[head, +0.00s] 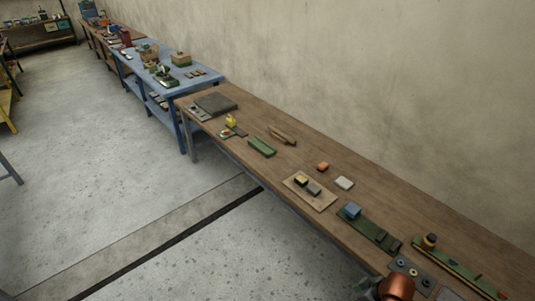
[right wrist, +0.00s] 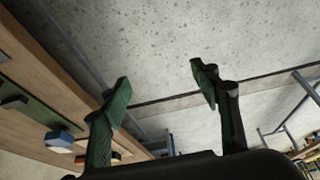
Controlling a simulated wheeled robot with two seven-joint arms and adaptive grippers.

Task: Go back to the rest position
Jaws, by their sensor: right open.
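My right gripper (right wrist: 162,88) shows in the right wrist view with its two green-padded fingers spread wide apart. Nothing is between them; the grey floor shows through the gap. The wooden bench (right wrist: 50,72) lies to the left of the fingers in that view, and I see no contact with it. In the head view a copper-coloured rounded part, which looks like part of my arm, shows at the bottom right by the bench's front edge. My left gripper is in neither view.
The wooden bench (head: 375,178) runs along the wall. It carries a blue block (head: 351,210), a green bar (head: 262,147), a board with small blocks (head: 318,200) and several other parts. A blue table (head: 206,87) stands beyond. The floor (head: 110,190) at left is clear.

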